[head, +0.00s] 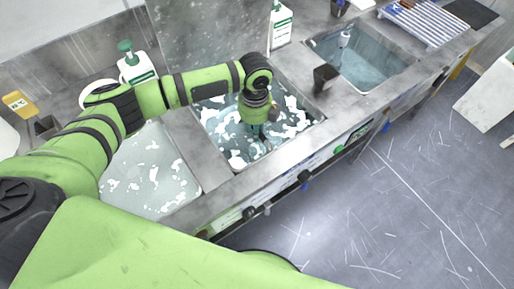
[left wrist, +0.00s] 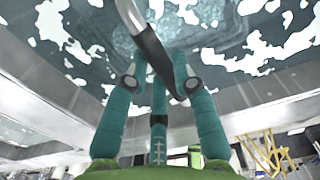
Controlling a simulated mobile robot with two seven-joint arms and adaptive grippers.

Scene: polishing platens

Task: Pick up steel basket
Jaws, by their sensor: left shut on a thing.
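My left gripper (head: 262,136) reaches down into the middle basin, its tips at the foamy water. In the left wrist view, its teal fingers (left wrist: 160,75) are shut on a curved steel band (left wrist: 143,32), which I take to be the steel basket's handle. The rest of the basket is hidden or blurred under water and foam. My right gripper is not in view.
The middle basin's steel rim (head: 290,139) surrounds the gripper. A foamy basin (head: 140,172) lies to the left, a clearer water basin (head: 366,66) to the right. A dark cup (head: 325,78) stands between basins. White bottles with green labels (head: 138,70) stand behind.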

